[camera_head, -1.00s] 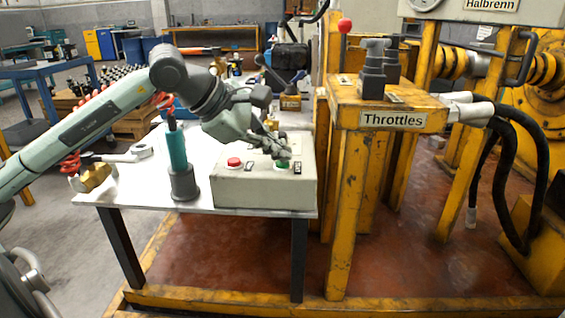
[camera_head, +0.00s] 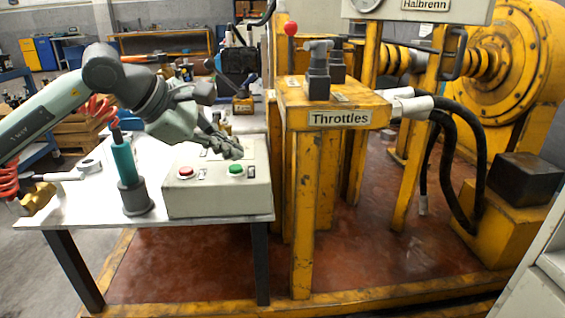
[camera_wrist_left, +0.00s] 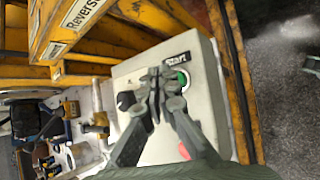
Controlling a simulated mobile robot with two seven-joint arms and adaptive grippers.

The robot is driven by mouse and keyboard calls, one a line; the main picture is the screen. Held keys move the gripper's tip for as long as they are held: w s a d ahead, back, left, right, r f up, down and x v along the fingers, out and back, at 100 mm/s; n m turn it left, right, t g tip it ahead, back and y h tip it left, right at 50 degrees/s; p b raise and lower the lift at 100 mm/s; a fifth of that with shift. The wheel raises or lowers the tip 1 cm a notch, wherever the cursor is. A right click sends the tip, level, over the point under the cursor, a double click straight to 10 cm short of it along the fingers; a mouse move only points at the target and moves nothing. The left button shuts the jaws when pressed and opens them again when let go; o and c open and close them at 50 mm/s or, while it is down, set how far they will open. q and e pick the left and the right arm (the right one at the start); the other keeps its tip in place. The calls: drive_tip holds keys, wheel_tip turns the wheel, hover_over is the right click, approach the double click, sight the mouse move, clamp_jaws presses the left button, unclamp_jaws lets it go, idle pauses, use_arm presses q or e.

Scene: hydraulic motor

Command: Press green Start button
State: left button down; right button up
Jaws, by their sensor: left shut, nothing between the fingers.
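The green Start button (camera_head: 236,169) is on the sloped face of a light grey control box (camera_head: 215,200) on the white table. In the left wrist view the green button (camera_wrist_left: 182,79) shows just beyond my fingertips, under the "Start" label. A red button (camera_head: 186,172) sits to its left on the same box. My left gripper (camera_head: 232,150) is shut and empty. In the head view its fingertips are just above and behind the green button, seemingly apart from it. In the left wrist view the gripper (camera_wrist_left: 163,76) partly covers the box face. My right gripper is not in view.
A teal-handled tool in a grey holder (camera_head: 137,199) stands left of the box. The yellow Throttles stand (camera_head: 305,160) with levers rises close on the right. A white table (camera_head: 95,208) carries other tools at the left.

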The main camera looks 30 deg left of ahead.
sight(231, 168)
use_arm(q)
drive_tip(key=shift+r+p, duration=1.65)
drive_tip(key=shift+r, duration=0.9)
drive_tip(key=shift+f, duration=0.1)
